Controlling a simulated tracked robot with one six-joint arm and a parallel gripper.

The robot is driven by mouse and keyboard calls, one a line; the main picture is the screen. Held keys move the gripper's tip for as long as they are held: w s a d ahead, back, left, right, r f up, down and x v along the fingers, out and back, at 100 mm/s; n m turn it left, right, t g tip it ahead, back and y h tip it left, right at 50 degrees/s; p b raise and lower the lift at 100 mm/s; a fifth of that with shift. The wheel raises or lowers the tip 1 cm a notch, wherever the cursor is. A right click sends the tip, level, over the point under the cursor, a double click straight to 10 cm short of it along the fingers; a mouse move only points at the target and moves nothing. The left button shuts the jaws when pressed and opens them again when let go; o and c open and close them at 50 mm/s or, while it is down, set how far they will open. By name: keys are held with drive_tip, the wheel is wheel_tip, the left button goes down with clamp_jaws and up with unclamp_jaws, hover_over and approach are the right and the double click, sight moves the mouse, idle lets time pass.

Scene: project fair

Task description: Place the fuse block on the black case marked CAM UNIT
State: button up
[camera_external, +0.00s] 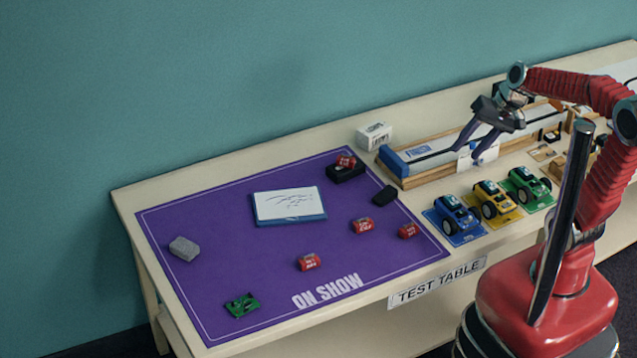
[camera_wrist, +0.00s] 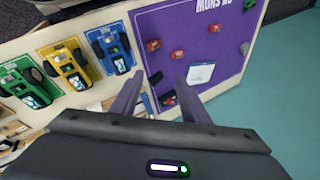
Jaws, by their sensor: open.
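A black case (camera_external: 345,173) lies at the purple mat's back right corner with a small red block (camera_external: 346,161) resting on top. I cannot read any marking on the case. Three similar red blocks with pale lettering lie on the mat: one in the middle (camera_external: 362,226), one at the right (camera_external: 409,230) and one at the front (camera_external: 309,262). Their lettering is too small to tell which is the fuse block. My gripper (camera_external: 470,157) is open and empty above the track, right of the case. Its fingers (camera_wrist: 162,85) also show in the wrist view.
A smaller black object (camera_external: 385,195) lies near the case. The mat (camera_external: 220,210) also holds a whiteboard (camera_external: 289,205), a grey block (camera_external: 184,249) and a green part (camera_external: 242,305). A white box (camera_external: 374,136), a wooden-sided track (camera_external: 430,156) and toy cars (camera_external: 492,199) stand to the right.

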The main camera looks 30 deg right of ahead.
drive_tip(key=s+d+r+n+t+h, duration=0.1)
drive_tip(key=s+d+n+h, duration=0.3)
drive_tip(key=d, duration=0.5)
drive_tip(key=s+r, duration=0.1)
drive_tip(key=s, duration=0.1)
drive_tip(key=shift+s+t, duration=0.35)
drive_tip(key=shift+t, duration=0.05)
